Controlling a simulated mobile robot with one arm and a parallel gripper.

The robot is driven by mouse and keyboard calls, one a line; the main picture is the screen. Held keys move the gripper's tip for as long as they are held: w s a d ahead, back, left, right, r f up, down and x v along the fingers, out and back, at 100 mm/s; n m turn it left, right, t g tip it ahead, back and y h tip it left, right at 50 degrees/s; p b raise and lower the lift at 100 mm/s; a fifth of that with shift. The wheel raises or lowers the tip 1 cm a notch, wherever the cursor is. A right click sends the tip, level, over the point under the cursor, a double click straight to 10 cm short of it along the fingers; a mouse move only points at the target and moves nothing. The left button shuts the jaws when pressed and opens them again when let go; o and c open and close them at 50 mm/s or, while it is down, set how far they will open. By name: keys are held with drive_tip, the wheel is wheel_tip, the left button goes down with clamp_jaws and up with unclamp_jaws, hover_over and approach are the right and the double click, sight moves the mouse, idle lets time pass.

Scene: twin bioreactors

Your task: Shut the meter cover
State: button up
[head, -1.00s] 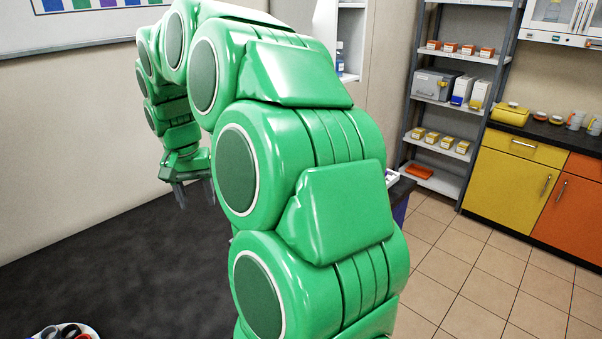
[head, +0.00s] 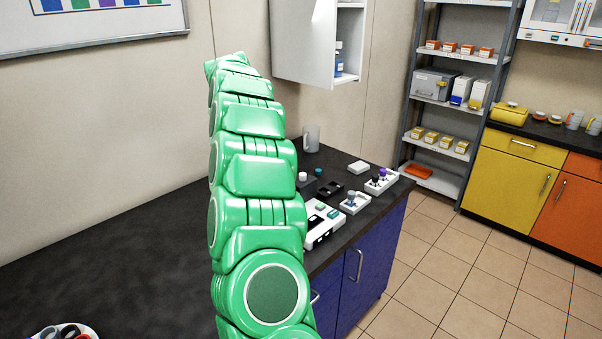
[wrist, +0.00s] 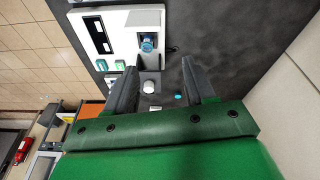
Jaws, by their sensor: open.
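The meter appears to be the white device (head: 339,221) with green buttons at the front of the dark bench, partly behind my arm. In the wrist view the white device (wrist: 121,50) lies at upper left, with a dark slot. A pale raised panel (wrist: 146,17), possibly its cover, stands beside a recess holding a blue-topped vial (wrist: 148,43). I cannot tell the panel's exact angle. My gripper (wrist: 158,66) is open and empty, its fingers apart above the bench near the device. In the head view my arm hides the gripper.
White trays with vials (head: 354,208) (head: 382,190), a dark tray (head: 331,196) and a clear beaker (head: 311,138) stand right of my arm. An open wall cabinet (head: 305,40) hangs above. The bench (head: 130,250) is mostly clear on the left.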

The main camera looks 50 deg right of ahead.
sight(302, 174)
drive_tip(key=s+d+f+m+g+h, duration=0.1)
drive_tip(key=d+f+m, duration=0.15)
drive_tip(key=d, duration=0.45)
drive_tip(key=s+d+f+m, duration=0.1)
drive_tip(key=d+f+m, duration=0.15)
drive_tip(key=d, duration=0.45)
drive_tip(key=shift+h, duration=0.3)
drive_tip(key=shift+s+d+x, duration=0.1)
drive_tip(key=shift+d+x, duration=0.05)
drive_tip(key=shift+x, duration=1.6)
drive_tip(key=shift+s+d+x, duration=0.1)
drive_tip(key=shift+d+x, duration=0.1)
drive_tip(key=shift+x, duration=1.55)
drive_tip(key=shift+r, duration=0.2)
clamp_jaws()
